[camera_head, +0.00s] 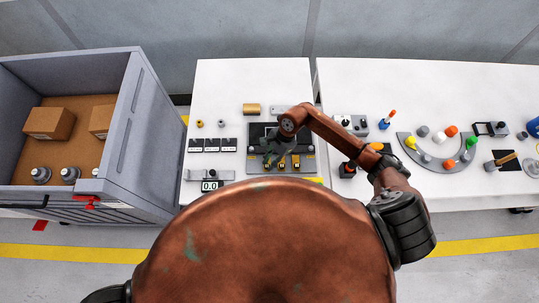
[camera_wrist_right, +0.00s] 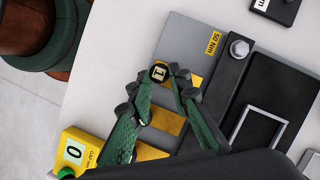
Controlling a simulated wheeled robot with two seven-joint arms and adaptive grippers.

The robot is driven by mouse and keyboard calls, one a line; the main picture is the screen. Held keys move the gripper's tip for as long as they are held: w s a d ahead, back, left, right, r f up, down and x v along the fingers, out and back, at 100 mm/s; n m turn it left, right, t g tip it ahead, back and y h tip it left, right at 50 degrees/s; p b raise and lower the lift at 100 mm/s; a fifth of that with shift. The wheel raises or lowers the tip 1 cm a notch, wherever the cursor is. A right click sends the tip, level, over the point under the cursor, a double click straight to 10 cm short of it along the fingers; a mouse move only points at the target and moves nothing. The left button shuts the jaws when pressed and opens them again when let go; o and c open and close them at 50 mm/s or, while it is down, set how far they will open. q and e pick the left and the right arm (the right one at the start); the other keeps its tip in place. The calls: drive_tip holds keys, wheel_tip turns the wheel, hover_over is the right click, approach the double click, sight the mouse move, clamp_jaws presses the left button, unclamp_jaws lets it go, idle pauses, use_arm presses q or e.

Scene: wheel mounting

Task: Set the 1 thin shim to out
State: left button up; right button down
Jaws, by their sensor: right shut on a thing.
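The thin shim's tab (camera_wrist_right: 159,73), a small dark block with a "1" on its face, sits at the fingertips of my right gripper (camera_wrist_right: 166,72). The green fingers are closed in on it; how firmly they bear on it is partly hidden. In the head view my right gripper (camera_head: 272,157) is over the dark fixture (camera_head: 306,142) on the left table, and yellow pieces (camera_head: 296,161) show beside it. In the right wrist view a yellow strip (camera_wrist_right: 166,120) lies between the fingers. My left gripper is not in view.
In the right wrist view a yellow gap gauge (camera_wrist_right: 78,150) reads 0, and a grey plate (camera_wrist_right: 192,48) carries a "50 Nm" label near a bolt (camera_wrist_right: 239,48). A grey bin (camera_head: 118,120) with boxes stands left. The right table (camera_head: 445,185) holds a coloured arc rack (camera_head: 436,155).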

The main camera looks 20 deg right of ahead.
drive_tip(key=shift+s+a, duration=0.1)
drive_tip(key=shift+s, duration=0.2)
drive_tip(key=c, duration=1.8)
unclamp_jaws()
drive_tip(key=shift+w+r, duration=0.1)
drive_tip(key=v, duration=1.1)
drive_tip(key=shift+d+r, duration=0.25)
drive_tip(key=shift+r, duration=0.1)
drive_tip(key=shift+w, duration=0.1)
